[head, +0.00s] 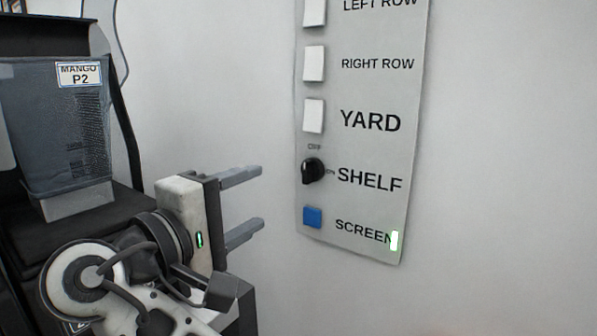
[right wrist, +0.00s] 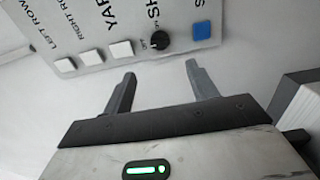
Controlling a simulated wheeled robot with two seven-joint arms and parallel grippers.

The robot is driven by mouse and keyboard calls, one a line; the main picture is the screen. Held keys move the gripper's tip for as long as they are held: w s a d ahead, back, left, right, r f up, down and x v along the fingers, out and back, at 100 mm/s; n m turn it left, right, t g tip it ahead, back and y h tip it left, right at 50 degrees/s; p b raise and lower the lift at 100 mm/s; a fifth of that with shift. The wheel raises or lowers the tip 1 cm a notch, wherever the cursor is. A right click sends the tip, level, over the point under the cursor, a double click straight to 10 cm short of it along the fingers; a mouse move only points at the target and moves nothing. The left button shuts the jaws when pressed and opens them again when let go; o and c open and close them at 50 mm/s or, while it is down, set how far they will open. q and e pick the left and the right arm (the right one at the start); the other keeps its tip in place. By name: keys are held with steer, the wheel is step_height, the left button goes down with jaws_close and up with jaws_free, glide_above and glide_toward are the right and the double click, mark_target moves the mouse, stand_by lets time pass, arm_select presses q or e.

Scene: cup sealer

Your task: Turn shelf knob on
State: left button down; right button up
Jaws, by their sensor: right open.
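The shelf knob (head: 313,171) is a round black knob beside the word SHELF on a grey wall panel (head: 375,205). Small OFF and ON marks sit above it and to its right. A pale line on the knob seems to point up toward OFF. My right gripper (head: 243,205) is open and empty, left of the panel and apart from the knob. In the right wrist view the knob (right wrist: 160,41) lies beyond the two fingertips (right wrist: 160,70), roughly between them. My left gripper is not in view.
White switches (head: 313,116) sit above the knob and a blue SCREEN button (head: 312,217) sits below it. A green light (head: 394,240) glows at the panel's lower right. A dark bin labelled MANGO P2 (head: 50,125) stands at left. The wall right of the panel is clear.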

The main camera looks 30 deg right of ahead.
mark_target(305, 174)
steer(key=p+x, duration=0.2)
steer(key=x, duration=1)
steer(key=shift+w+d, duration=0.1)
steer(key=shift+d, duration=0.05)
steer(key=c, duration=1)
